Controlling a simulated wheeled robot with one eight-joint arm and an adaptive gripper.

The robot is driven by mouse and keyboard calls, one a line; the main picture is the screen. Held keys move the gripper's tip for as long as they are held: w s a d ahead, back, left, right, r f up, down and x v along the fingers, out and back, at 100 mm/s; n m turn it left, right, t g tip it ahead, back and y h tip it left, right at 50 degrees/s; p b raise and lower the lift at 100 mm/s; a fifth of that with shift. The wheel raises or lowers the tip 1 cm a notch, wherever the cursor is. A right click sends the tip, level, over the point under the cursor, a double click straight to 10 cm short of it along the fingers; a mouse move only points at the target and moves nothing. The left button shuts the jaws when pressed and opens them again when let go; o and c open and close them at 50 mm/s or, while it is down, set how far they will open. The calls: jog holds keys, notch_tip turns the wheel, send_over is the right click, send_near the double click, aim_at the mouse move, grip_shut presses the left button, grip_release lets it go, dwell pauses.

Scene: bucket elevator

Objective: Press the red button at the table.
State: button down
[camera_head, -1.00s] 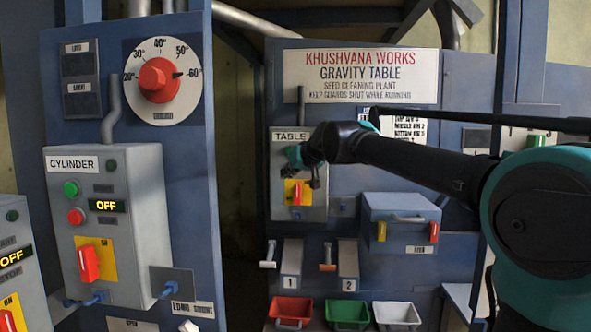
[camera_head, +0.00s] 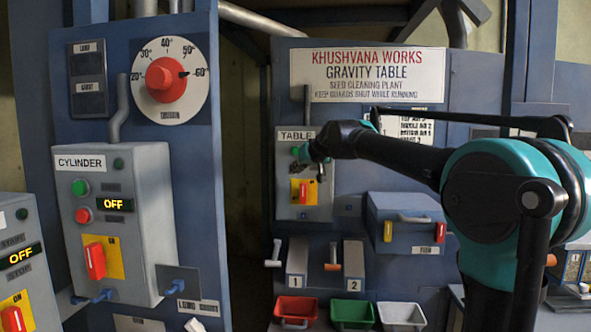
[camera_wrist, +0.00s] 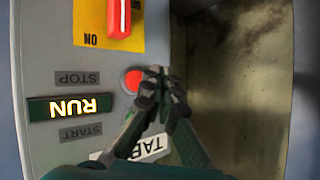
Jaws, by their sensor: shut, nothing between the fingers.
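The grey TABLE box (camera_head: 284,203) hangs on the blue machine in the head view. In the wrist view it appears upside down, with a lit display (camera_wrist: 70,107) reading RUN. The red button (camera_wrist: 133,80) shows round and red beside the STOP label. My gripper (camera_wrist: 157,72) is shut and empty; its fingertips overlap the button's right edge in the picture. I cannot tell whether they touch it. In the head view my gripper (camera_head: 314,170) is in front of the TABLE box's right side, and the red button cannot be made out there.
A red switch on a yellow plate (camera_wrist: 95,25) sits on the same box. The CYLINDER box (camera_head: 120,225) with its own green and red buttons stands to the left, its display reading OFF. A blue drawer box (camera_head: 408,220) and several coloured bins (camera_head: 352,315) are below.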

jog(key=shift+w, duration=1.05)
jog(key=shift+w, duration=0.15)
dwell(0.6)
jog(key=shift+w, duration=0.3)
jog(key=shift+w, duration=0.5)
dwell(0.7)
jog(key=shift+s, duration=0.15)
dwell(0.3)
jog(key=shift+s, duration=0.8)
jog(key=shift+s+a, duration=0.1)
jog(key=shift+s, duration=2.4)
